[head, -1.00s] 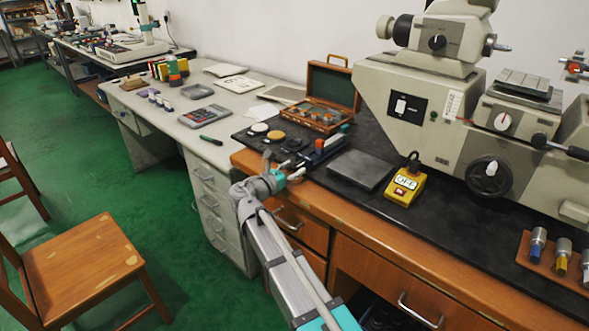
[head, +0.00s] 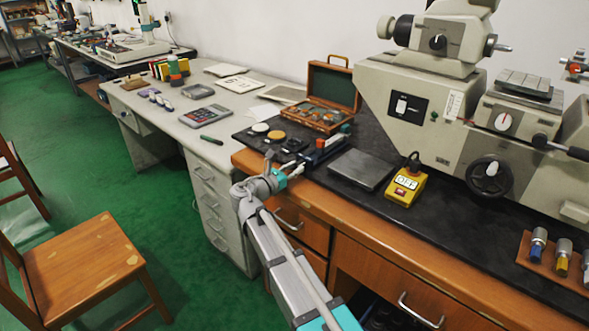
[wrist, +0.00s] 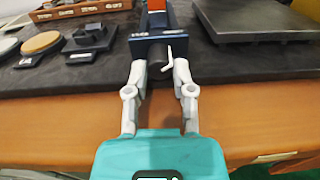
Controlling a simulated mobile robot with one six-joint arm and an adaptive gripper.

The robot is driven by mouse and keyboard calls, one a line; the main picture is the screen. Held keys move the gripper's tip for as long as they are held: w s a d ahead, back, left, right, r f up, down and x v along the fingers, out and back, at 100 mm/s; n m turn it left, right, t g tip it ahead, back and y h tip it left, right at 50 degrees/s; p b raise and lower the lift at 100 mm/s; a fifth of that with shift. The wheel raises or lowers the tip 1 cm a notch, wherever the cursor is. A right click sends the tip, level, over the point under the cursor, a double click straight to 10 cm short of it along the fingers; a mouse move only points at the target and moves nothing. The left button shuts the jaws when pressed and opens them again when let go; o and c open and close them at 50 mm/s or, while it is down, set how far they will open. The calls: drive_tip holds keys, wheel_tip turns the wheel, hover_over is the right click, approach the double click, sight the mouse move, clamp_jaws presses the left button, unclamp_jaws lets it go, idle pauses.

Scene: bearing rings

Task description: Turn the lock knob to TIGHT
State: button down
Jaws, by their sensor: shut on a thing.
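The lock knob (wrist: 156,69) is a dark cylinder on the front end of a dark blue device (wrist: 143,46) with small white labels that I cannot read. A thin white bent lever (wrist: 168,60) shows at the knob's right side. My gripper (wrist: 159,72) has one pale finger on each side of the knob and is shut on it. In the head view my gripper (head: 283,164) is at the bench's front edge, at the near end of the blue device (head: 323,152). The knob is too small to make out there.
A grey plate (head: 360,169) lies right of the device, with a yellow box (head: 405,188) reading OFF beyond it. Round discs (head: 268,130) lie to the left. An open wooden case (head: 325,110) stands behind.

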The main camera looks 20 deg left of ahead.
drive_tip(key=shift+m, duration=1.1)
drive_tip(key=shift+c, duration=2.3)
unclamp_jaws()
drive_tip(key=shift+s, duration=0.1)
drive_tip(key=v, duration=1.2)
